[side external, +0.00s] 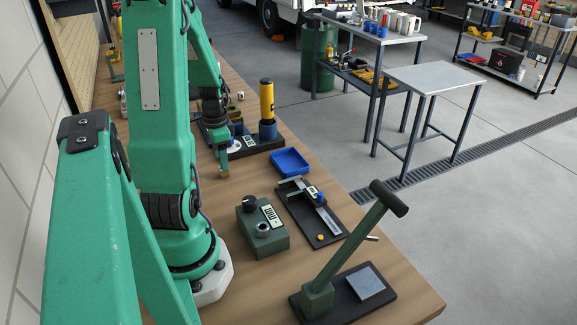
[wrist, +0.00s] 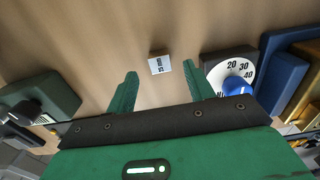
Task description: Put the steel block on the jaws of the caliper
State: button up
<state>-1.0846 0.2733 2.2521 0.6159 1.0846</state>
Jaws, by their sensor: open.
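The caliper (side external: 318,208) lies on a black board on the bench in the side view, silver with a blue part near its upper end. A small block with a white label (wrist: 160,64), which I take for the steel block, rests on the wooden bench in the wrist view. My gripper (wrist: 162,69) is open and empty, with its two green fingers on either side of the block in the picture, apart from it. In the side view my gripper (side external: 222,172) hangs low, left of the blue tray. The block cannot be made out clearly there.
A dial with a blue knob (wrist: 238,86) is close right of my gripper. A green box with knobs (side external: 262,232), a blue tray (side external: 290,161) and a yellow cylinder (side external: 267,98) stand on the bench. A green lever (side external: 345,245) rises near the front edge.

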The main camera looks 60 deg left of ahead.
jog(key=shift+f, duration=1.75)
grip_shut()
jog(key=shift+r, duration=0.15)
jog(key=shift+r, duration=1.1)
jog(key=shift+w+d+r, duration=0.15)
jog(key=shift+r, duration=0.4)
jog(key=shift+w+d+r, duration=0.1)
jog(key=shift+r, duration=0.4)
jog(key=w+d+r, duration=0.5)
jog(key=d+r, duration=0.1)
jog(key=d, duration=0.3)
jog(key=shift+w+d+r, duration=0.25)
jog(key=shift+w+d, duration=0.05)
